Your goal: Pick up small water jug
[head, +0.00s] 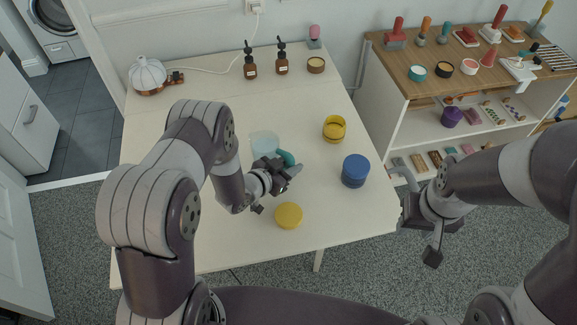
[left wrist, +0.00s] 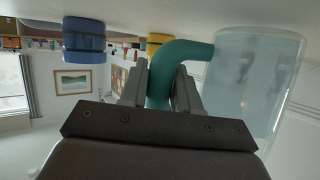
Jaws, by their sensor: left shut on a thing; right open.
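The small water jug is a translucent pale container (head: 264,144) with a teal handle (head: 287,158), on the white table. In the left wrist view its clear body (left wrist: 255,85) is at the right, and the teal handle (left wrist: 162,72) runs down between my fingers. My left gripper (head: 285,174) is shut on the handle; it also shows in the left wrist view (left wrist: 161,88). In the head view my left gripper hides part of the jug. I cannot tell whether the jug touches the table. My right gripper (head: 418,222) is open and empty, off the table's right edge.
A blue jar (head: 355,171), a yellow lid (head: 288,215) and a yellow container (head: 334,129) stand near the jug. Two brown bottles (head: 250,62) and a white lamp-like object (head: 148,74) are at the back. A shelf (head: 405,128) with stamps stands right. The table's left part is clear.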

